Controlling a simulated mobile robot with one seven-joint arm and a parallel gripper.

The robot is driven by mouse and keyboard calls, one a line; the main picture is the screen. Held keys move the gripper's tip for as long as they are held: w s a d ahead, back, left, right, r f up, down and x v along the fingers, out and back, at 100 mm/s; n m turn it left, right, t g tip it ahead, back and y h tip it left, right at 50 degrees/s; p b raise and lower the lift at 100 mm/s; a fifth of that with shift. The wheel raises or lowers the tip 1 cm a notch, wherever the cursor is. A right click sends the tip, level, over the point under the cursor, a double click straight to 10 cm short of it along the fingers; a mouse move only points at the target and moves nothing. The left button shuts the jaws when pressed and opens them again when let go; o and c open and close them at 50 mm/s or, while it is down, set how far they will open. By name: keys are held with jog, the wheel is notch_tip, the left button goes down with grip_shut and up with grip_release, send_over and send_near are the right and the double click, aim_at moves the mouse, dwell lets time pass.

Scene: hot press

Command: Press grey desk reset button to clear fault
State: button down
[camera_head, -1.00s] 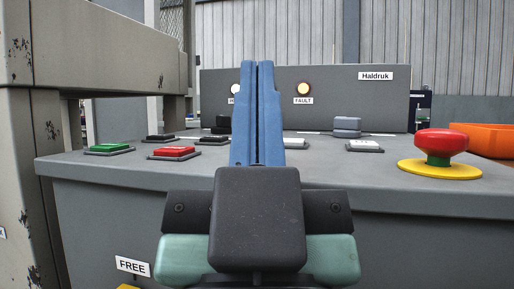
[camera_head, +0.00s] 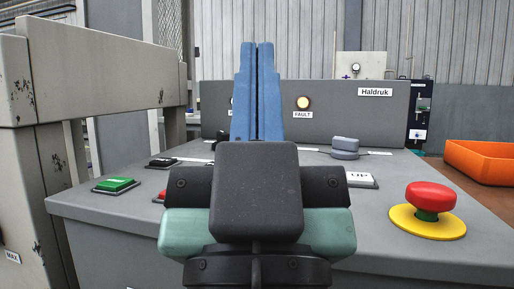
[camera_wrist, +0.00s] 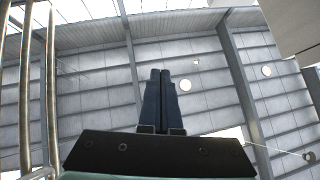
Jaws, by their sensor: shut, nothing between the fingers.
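The grey control desk (camera_head: 400,263) stands in front of me, with buttons on its top. A raised, rounded grey button (camera_head: 345,143) sits toward the back, right of my gripper; its label cannot be read. A pale yellow FAULT lamp (camera_head: 303,102) on the upright back panel looks lit. My gripper (camera_head: 257,46) has its blue fingers together, pointing up and away, with nothing between them. It blocks the middle of the desk top and is apart from the grey button in the picture. In the wrist view my gripper (camera_wrist: 161,74) shows shut against the walls and roof.
A red mushroom button (camera_head: 431,197) on a yellow disc is at the right. A green button (camera_head: 115,184) and a black button (camera_head: 162,162) are at the left; a red one is mostly hidden. A white UP button (camera_head: 361,180) is partly covered. A grey machine frame (camera_head: 90,70) stands left.

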notch_tip(320, 180, up, 5)
jog(key=p, duration=0.4)
jog(key=w+d+r+n+g+p, duration=0.1)
jog(key=w+n+g+p, duration=0.3)
jog(key=w+g+p, duration=1.8)
jog(key=s+f+n+t+p, duration=0.2)
jog(key=s+p, duration=0.7)
jog(key=p, duration=1)
jog(key=s+f+n+t+p, duration=0.2)
jog(key=s+p, duration=0.6)
jog(key=p, duration=1.2)
jog(key=shift+s+a+f, duration=0.35)
jog(key=shift+a, duration=0.05)
